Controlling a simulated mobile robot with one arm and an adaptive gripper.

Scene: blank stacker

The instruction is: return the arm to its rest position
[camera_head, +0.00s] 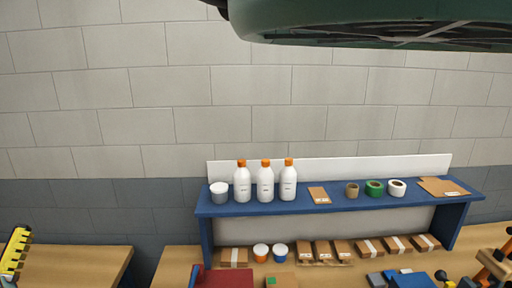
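My gripper and arm cannot be made out in the head view. No fingers show, so I cannot see whether the gripper is open or holding anything. The view faces a block wall above a blue shelf (330,205) that stands on a wooden workbench (172,264).
A large dark green body (380,18) hangs across the top right. White bottles with orange caps (265,184), tape rolls (374,188) and a white tub (219,193) stand on the shelf. Cardboard boxes (233,257) lie beneath. A second bench (75,264) stands left, across a gap.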

